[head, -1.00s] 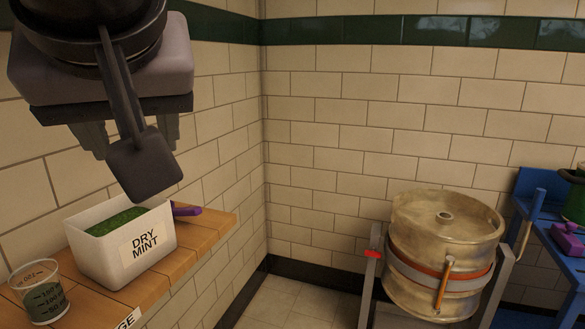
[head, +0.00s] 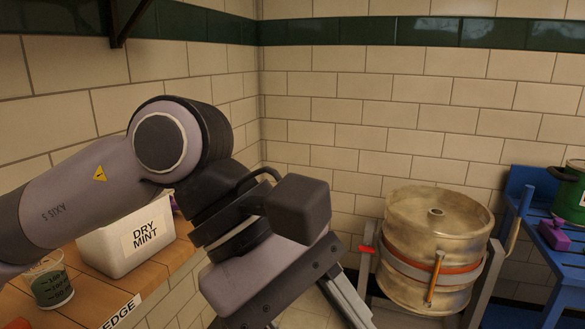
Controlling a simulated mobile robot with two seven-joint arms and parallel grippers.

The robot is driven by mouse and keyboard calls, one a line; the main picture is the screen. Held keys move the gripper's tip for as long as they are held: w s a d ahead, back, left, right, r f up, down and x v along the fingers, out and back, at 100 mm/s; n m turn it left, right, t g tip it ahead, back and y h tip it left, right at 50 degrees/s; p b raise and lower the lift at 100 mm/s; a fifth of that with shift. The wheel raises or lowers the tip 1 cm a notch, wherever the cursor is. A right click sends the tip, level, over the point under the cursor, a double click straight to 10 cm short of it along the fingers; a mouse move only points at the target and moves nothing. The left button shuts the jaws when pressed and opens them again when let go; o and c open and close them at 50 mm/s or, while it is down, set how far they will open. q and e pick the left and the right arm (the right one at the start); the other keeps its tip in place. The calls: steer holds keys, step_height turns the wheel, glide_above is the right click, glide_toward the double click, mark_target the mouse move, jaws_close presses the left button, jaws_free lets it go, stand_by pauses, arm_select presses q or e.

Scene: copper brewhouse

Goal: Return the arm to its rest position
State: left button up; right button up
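My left arm comes in from the left and crosses the lower middle of the head view, in front of the shelf. My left gripper (head: 348,302) points down and right, with its grey fingers between the shelf and the steel keg. The finger tips are partly cut off or hidden, so I cannot tell how far apart they are. I see nothing held in the visible part. My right gripper is not in view.
A white DRY MINT bin (head: 112,250) and a measuring cup (head: 52,290) stand on the wooden shelf (head: 98,302) at left. A steel keg (head: 440,225) sits in a cradle at right. A blue bench (head: 556,258) holds a green pot (head: 570,200) and a purple object (head: 553,236).

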arm_select(q)
steer(key=s+d+r+n+g+h, duration=0.2)
steer(key=s+d+n+g+h, duration=0.1)
steer(key=g+h, duration=0.2)
steer(key=w+r+n+h, duration=0.3)
steer(key=w+n+h, duration=0.2)
steer(key=n+h, duration=0.4)
steer(key=w+a+f+n+t+h, duration=0.2)
steer(key=w+a+n+t+h, duration=0.4)
steer(key=n+t, duration=0.55)
steer(key=w+a+f+n+t+y, duration=0.4)
steer(key=f+n+t+y, duration=0.45)
steer(key=n, duration=0.55)
steer(key=w+a+f+n+t+y, duration=0.4)
steer(key=f+n+t+y, duration=0.3)
steer(key=f+n, duration=0.5)
steer(key=s+a+f+n+g+y, duration=0.2)
steer(key=s+a+f+n+y, duration=0.1)
steer(key=f, duration=0.5)
steer(key=s+a+f+n+g+y, duration=0.3)
steer(key=s+a+f+n, duration=0.2)
steer(key=f, duration=0.4)
steer(key=s+a+f+n+g+y+p, duration=0.1)
steer(key=s+a+f+n+g+y, duration=0.2)
steer(key=s+f+n, duration=0.3)
step_height(320, 180, down, 3)
steer(key=shift+s+a+r, duration=0.1)
steer(key=shift+s+a, duration=0.5)
steer(key=shift+s, duration=0.5)
